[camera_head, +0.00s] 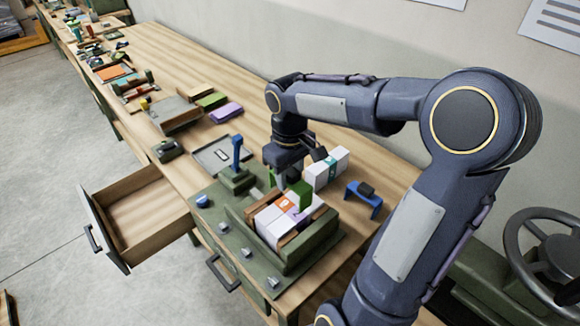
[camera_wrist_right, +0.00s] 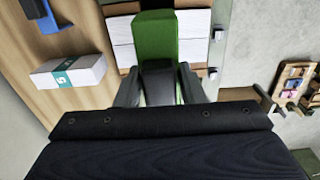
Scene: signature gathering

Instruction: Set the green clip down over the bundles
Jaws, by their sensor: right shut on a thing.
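My right gripper (camera_head: 287,172) is shut on the green clip (camera_head: 304,193) and holds it over the back part of the bundles. The white bundles (camera_head: 268,222), with orange and purple labels, lie side by side in a green cradle (camera_head: 316,243) with wooden pieces at their ends. In the right wrist view the clip (camera_wrist_right: 155,38) sticks out between the fingers (camera_wrist_right: 160,88) and crosses above the white bundles (camera_wrist_right: 194,38). I cannot tell whether the clip touches them. My left gripper is not in view.
A blue-handled tool (camera_head: 237,165) stands to the left. An open drawer (camera_head: 146,213) juts from the bench front. Several metal clips lie along the front edge.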

